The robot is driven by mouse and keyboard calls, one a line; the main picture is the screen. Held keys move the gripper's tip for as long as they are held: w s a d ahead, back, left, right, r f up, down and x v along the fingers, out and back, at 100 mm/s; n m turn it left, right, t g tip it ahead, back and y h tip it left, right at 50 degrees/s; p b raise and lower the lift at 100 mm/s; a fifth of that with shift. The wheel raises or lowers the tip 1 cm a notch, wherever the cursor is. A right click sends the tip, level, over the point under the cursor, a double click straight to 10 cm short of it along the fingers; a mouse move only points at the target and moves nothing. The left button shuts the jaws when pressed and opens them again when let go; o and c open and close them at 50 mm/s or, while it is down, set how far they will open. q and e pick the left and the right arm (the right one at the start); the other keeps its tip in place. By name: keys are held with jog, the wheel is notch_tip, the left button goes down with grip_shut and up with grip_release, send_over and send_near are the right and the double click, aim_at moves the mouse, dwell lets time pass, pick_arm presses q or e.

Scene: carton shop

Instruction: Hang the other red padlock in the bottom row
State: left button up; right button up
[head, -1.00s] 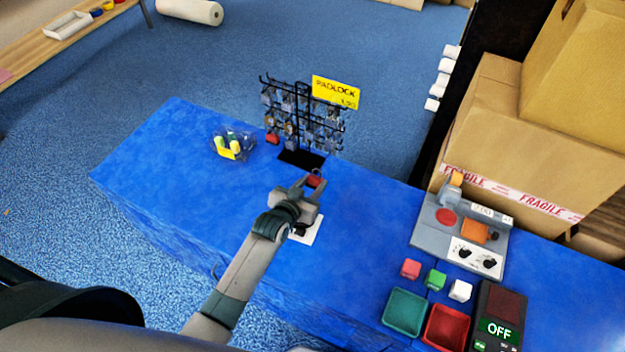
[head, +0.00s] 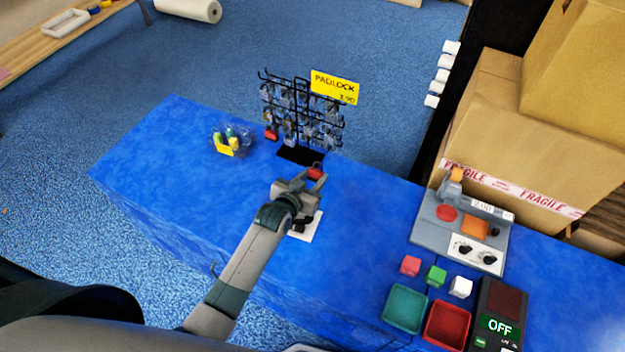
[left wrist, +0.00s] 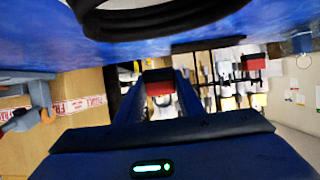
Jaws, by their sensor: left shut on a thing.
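My left gripper (head: 313,177) is shut on a red padlock (head: 315,173), held just in front of the rack's base and above the blue table. The held padlock also shows between the fingers in the left wrist view (left wrist: 159,88). The black wire rack (head: 302,116) carries several grey padlocks in rows under a yellow price sign (head: 334,87). Another red padlock (head: 271,134) hangs at the lower left of the rack; a red padlock also hangs in the left wrist view (left wrist: 253,62). My right gripper is not in view.
A clear bin (head: 232,142) with yellow and green items stands left of the rack. A white card (head: 306,226) lies under my left gripper. Right are a grey control panel (head: 462,232), coloured cubes (head: 436,276), and green (head: 405,308) and red trays (head: 447,325).

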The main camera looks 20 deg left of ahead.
aim_at(318, 170)
pick_arm(q)
jog(key=shift+w+d+f+b, duration=0.1)
jog(key=shift+w+d+b, duration=0.1)
jog(key=shift+w+b, duration=0.65)
jog(key=shift+w+d+f+b, duration=0.15)
jog(key=shift+w+b, duration=0.35)
jog(key=shift+w, duration=0.6)
jog(key=shift+w+d+b, duration=0.25)
jog(key=shift+w+b, duration=0.8)
jog(key=shift+w, duration=0.15)
jog(key=shift+w+d+f, duration=0.1)
jog(key=shift+w+f, duration=0.15)
jog(key=shift+w, duration=0.3)
jog(key=shift+w, duration=0.1)
jog(key=o, duration=1)
jog(key=shift+o, duration=0.2)
jog(key=shift+s, duration=0.2)
